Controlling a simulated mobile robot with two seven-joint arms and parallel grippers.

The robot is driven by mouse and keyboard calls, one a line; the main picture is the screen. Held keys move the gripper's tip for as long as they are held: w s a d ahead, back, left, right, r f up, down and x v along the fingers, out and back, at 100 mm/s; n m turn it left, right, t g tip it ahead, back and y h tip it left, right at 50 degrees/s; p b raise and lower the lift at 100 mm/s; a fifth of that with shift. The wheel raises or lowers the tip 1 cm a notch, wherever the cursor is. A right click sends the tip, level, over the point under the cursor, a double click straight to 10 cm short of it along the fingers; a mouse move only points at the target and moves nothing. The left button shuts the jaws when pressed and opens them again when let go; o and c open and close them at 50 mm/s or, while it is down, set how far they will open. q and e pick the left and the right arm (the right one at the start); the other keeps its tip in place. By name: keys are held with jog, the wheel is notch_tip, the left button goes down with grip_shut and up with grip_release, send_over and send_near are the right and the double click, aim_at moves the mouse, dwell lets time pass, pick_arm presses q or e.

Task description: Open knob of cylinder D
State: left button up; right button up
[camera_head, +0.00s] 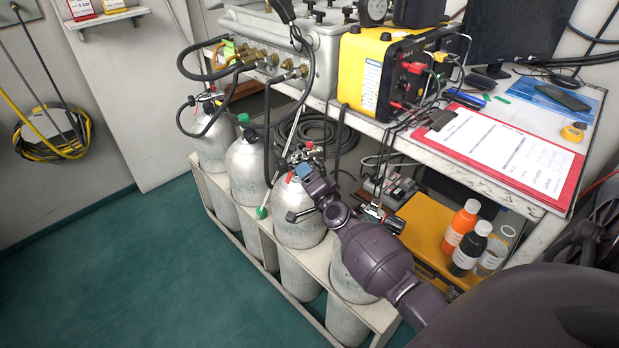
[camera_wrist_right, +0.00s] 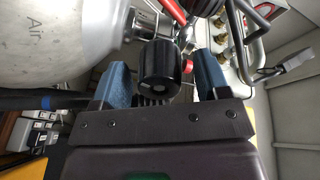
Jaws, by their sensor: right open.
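Several silver cylinders stand in a row in a rack. My right gripper (camera_head: 304,172) is at the valve of the third cylinder (camera_head: 298,225) from the left. In the wrist view, a black knob (camera_wrist_right: 160,68) lies between the two blue fingertips of the open right gripper (camera_wrist_right: 163,78), with a gap on each side. The cylinder next to it (camera_wrist_right: 60,45) reads "Air". The fourth cylinder (camera_head: 350,285) is partly hidden by my right arm. I cannot read which cylinder is D. My left gripper is not in view.
The pale rack (camera_head: 262,240) encloses the cylinders. Above it, a bench holds a grey panel with hoses (camera_head: 322,45), a yellow unit (camera_head: 372,75) and a clipboard (camera_head: 500,150). Bottles (camera_head: 470,250) stand at the right. The green floor (camera_head: 120,280) at left is clear.

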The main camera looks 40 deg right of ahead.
jog(key=c, duration=0.9)
jog(key=shift+r+n+p, duration=0.1)
jog(key=shift+n+p, duration=0.2)
jog(key=shift+n, duration=1.1)
jog(key=shift+c, duration=0.2)
jog(key=o, duration=0.9)
jog(key=shift+o, duration=0.2)
jog(key=shift+s, duration=0.1)
